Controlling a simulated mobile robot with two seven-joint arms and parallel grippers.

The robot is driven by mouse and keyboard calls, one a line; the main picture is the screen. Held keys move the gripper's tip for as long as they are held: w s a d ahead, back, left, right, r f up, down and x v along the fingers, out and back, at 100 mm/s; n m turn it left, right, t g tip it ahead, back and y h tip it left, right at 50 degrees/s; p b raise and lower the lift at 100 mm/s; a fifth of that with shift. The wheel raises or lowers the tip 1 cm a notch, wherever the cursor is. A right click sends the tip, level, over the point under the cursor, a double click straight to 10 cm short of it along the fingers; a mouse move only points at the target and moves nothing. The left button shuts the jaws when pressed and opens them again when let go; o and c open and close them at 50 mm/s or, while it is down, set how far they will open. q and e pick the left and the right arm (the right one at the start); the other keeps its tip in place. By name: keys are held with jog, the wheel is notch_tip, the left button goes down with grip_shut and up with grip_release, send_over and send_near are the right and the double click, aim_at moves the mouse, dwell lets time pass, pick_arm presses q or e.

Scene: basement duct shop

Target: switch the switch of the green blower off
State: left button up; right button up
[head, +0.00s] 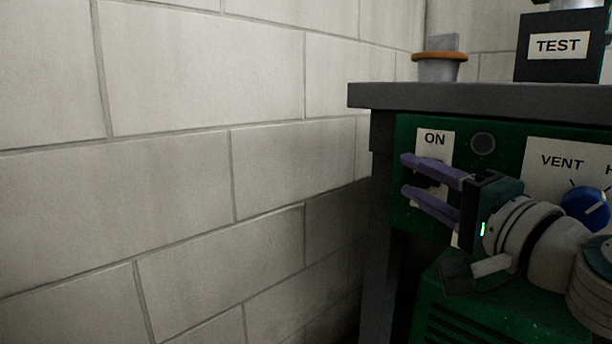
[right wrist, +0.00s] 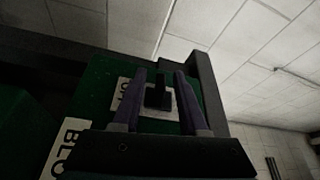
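The green blower (head: 405,130) has a green front panel under a dark grey top. A white plate marked ON carries the switch (right wrist: 158,96), a dark lever on a pale plate in the right wrist view. In the head view the switch is mostly hidden behind my fingers, and I cannot tell its position. My right gripper (head: 405,174) is in front of the plate, its two purple fingers spread one above the other. In the right wrist view the open fingers (right wrist: 160,74) stand either side of the lever, with gaps visible. My left gripper is not in view.
A blue knob (head: 587,210) beside a VENT label and a dark round fitting (head: 482,142) sit on the panel. On the top stand a grey pot with an orange rim (head: 440,66) and a black TEST box (head: 560,66). A block wall (head: 200,180) is at the left.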

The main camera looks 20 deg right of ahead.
grip_shut()
dwell(0.3)
jog(key=shift+f+n+b, duration=0.25)
jog(key=shift+n+b, duration=0.15)
jog(key=shift+b, duration=0.05)
jog(key=shift+n+t, duration=0.3)
jog(key=shift+n, duration=0.1)
jog(key=shift+o, duration=0.4)
grip_release()
